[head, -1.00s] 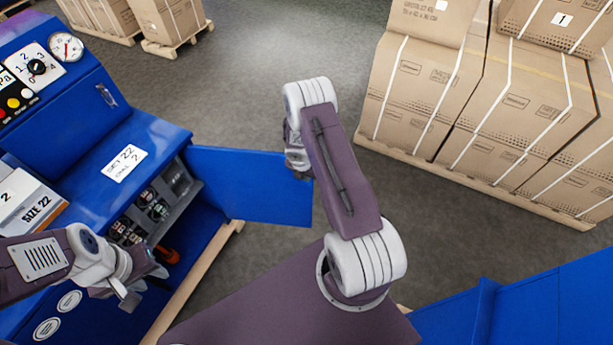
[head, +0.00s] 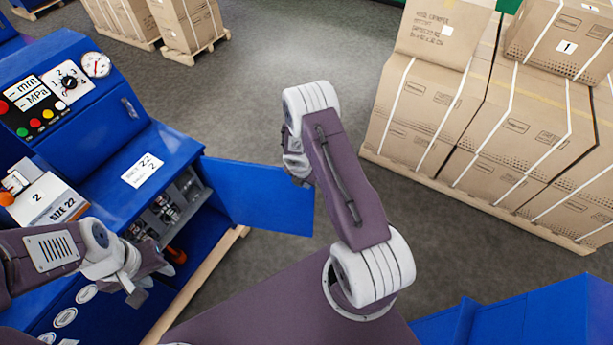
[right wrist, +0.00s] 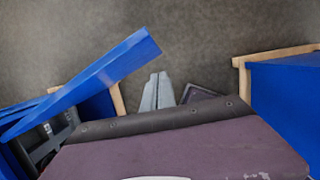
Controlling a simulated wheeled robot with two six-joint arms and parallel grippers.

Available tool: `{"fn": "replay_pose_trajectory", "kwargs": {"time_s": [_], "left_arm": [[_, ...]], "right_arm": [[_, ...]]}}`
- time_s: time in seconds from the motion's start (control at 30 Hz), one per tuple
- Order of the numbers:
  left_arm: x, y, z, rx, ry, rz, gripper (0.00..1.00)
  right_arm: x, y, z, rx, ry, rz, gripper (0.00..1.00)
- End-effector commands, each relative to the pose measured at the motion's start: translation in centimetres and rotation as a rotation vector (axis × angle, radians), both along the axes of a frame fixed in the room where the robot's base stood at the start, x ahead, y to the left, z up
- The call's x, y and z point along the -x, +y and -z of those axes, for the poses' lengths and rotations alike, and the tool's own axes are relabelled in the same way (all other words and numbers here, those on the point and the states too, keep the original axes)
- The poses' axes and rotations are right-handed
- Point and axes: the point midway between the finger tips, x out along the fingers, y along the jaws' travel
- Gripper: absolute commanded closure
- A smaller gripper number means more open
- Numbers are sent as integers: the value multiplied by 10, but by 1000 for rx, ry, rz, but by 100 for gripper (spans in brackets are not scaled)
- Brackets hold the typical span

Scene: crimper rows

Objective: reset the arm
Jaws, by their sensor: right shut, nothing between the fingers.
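My right arm (head: 345,190) stands up in the middle of the head view, bent at the elbow, with its wrist hanging on the far side. Its gripper is mostly hidden there behind the arm. In the right wrist view the right gripper (right wrist: 158,92) shows its two grey fingers together, shut and empty, over the floor. My left gripper (head: 148,284) is at the lower left of the head view, in front of the blue machine's open compartment. Its fingers look spread, with nothing seen between them.
The blue machine (head: 150,135) at left has its door (head: 258,195) swung open, close to my right wrist. Dies sit inside its compartment. A "SIZE 22" box (head: 48,200) lies on the machine. Strapped cartons (head: 430,110) on a pallet stand at right. Open floor (head: 270,60) lies beyond.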

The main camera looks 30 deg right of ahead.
Motion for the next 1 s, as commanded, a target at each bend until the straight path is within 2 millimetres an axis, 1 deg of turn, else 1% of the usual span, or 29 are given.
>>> {"fn": "replay_pose_trajectory", "kwargs": {"time_s": [0.23,0.27,0.3,0.37,0.4,0.43,0.47,0.5,0.53,0.57,0.6,0.67,0.73,0.77,0.8,0.87,0.9,0.97,1.0], "left_arm": [[0,0,3,0,0,0,64],[0,0,6,0,0,0,64],[0,0,9,0,0,0,64],[0,0,16,0,0,0,64],[0,0,23,0,0,0,64],[0,0,29,0,0,0,64],[0,0,35,0,0,0,64],[0,0,42,0,0,0,64],[0,0,46,0,0,0,64],[0,0,50,0,1,0,64],[0,0,56,0,1,0,64],[0,0,62,0,0,0,64],[0,0,69,0,0,0,64],[0,0,72,0,0,0,64],[0,0,75,0,0,0,64],[0,0,78,0,0,0,64],[0,0,78,0,0,0,64],[0,0,75,0,0,0,64],[0,0,75,0,0,0,64]], "right_arm": [[0,0,3,0,0,-1,100],[-2,2,5,1,-5,-6,100],[-11,3,-1,4,-26,-12,100],[-31,6,-18,11,-80,-24,100],[-46,10,-36,18,-128,-36,100],[-55,14,-53,18,-166,-38,100],[-59,19,-70,12,-200,-25,100],[-59,27,-91,0,-239,7,100],[-55,32,-106,-14,-264,53,100],[-49,37,-118,-35,-288,114,100],[-38,44,-133,-69,-318,213,100],[-17,54,-151,-131,-351,388,100],[14,65,-163,-211,-373,624,100],[28,70,-166,-248,-375,735,100],[50,76,-168,-295,-371,895,100],[84,87,-167,-361,-345,1164,100],[105,93,-164,-391,-320,1337,100],[133,101,-158,-407,-269,1581,100],[149,105,-152,-399,-232,1722,100]]}}
